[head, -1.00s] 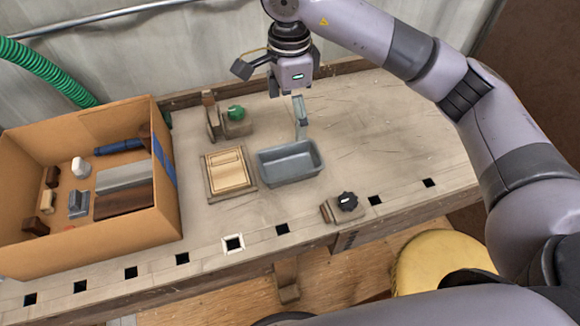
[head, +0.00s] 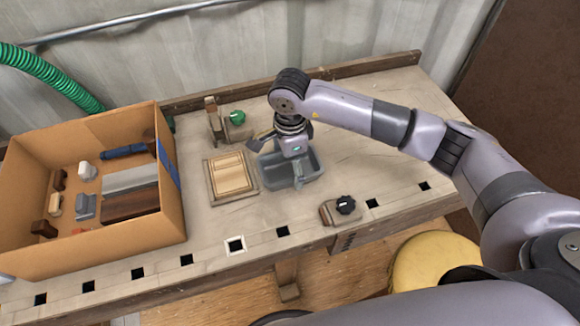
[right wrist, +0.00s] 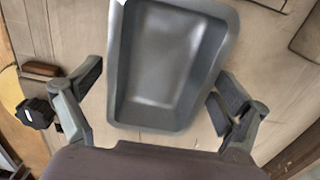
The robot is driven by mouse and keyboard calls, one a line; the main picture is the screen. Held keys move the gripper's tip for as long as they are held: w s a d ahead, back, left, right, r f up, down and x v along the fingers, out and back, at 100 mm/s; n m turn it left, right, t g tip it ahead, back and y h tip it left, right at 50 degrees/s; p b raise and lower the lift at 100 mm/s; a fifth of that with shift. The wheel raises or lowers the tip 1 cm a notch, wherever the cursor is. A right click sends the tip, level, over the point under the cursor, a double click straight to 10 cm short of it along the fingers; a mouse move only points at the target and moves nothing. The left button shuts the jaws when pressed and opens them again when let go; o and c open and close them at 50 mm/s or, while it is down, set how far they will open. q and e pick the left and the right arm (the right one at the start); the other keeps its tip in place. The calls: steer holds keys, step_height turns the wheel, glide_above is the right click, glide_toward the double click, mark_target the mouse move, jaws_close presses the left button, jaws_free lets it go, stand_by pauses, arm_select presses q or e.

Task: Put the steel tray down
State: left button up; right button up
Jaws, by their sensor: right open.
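The steel tray (head: 312,172) is a grey, open, empty rectangular tray lying flat on the workbench. My right gripper (head: 297,178) is over the tray in the head view, pointing down and hiding part of it. In the right wrist view my right gripper (right wrist: 158,90) is open, with one finger on each side of the tray (right wrist: 165,50). Gaps show between the fingers and the tray walls. My left gripper is not in view.
Left of the tray is a wooden framed block (head: 231,176); behind it stands a wooden piece with a green knob (head: 237,117). A black-knobbed piece (head: 345,204) is near the front edge. A cardboard box (head: 150,238) holds several items. Bench right of the tray is clear.

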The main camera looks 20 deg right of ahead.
steer(key=shift+f, duration=0.35)
steer(key=shift+c, duration=0.4)
steer(key=c, duration=1.3)
steer(key=shift+c, duration=0.9)
steer(key=shift+r, duration=0.2)
